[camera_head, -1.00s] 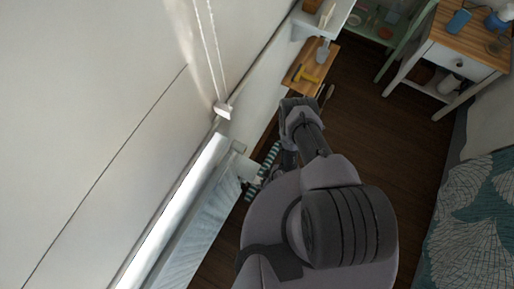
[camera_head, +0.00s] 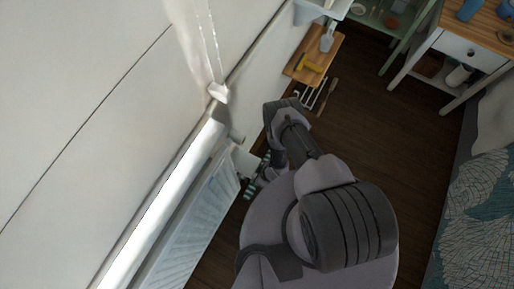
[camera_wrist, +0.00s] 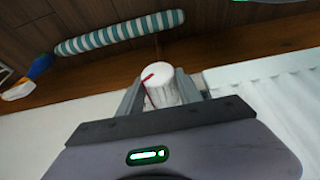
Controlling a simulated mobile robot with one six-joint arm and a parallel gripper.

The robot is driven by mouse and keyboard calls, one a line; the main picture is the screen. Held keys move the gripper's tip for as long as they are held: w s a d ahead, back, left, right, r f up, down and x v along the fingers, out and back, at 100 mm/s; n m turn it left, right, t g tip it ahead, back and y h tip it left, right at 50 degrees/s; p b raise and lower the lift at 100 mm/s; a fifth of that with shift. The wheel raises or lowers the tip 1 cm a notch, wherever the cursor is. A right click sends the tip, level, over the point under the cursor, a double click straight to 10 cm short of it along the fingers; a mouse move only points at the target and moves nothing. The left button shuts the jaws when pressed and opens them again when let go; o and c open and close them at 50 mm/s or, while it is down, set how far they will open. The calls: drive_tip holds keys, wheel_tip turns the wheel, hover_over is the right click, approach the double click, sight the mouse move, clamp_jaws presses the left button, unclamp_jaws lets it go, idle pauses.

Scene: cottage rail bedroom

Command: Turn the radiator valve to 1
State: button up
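The radiator valve (camera_wrist: 161,84) is a white ridged cylindrical knob with a red mark, in the middle of the wrist view. My gripper (camera_wrist: 158,80) has its two grey fingers apart, one on each side of the knob. I cannot tell whether they touch it. Any numbers on the knob are too small to read. The white ribbed radiator (camera_wrist: 275,95) is just right of the knob. In the head view the radiator (camera_head: 193,222) runs along the wall at left, and my arm hides most of the gripper.
A striped draught roll (camera_wrist: 120,32) lies on the floor beyond the valve. A blue-handled brush (camera_wrist: 38,68) is at the left. A wooden board (camera_head: 300,66) with tools is farther along the wall. A bedside table (camera_head: 462,48) and bed (camera_head: 468,215) stand at right. Dark floor between is clear.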

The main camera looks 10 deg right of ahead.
drive_tip(key=c, duration=0.5)
drive_tip(key=shift+o, duration=0.3)
drive_tip(key=shift+w+f+g+b, duration=0.15)
drive_tip(key=shift+f+g+b, duration=0.15)
drive_tip(key=shift+b, duration=0.55)
drive_tip(key=shift+r+m+g+y+b, duration=0.25)
drive_tip(key=shift+m+g+y+b, duration=0.05)
drive_tip(key=shift+g+y, duration=0.35)
drive_tip(key=shift+w+g+y, duration=0.15)
drive_tip(key=shift+g+y, duration=0.4)
drive_tip(key=shift+y, duration=0.1)
drive_tip(key=shift+d, duration=0.1)
drive_tip(key=shift+g, duration=0.3)
drive_tip(key=o, duration=1.4)
drive_tip(key=shift+d, duration=0.1)
drive_tip(key=shift+c, duration=0.2)
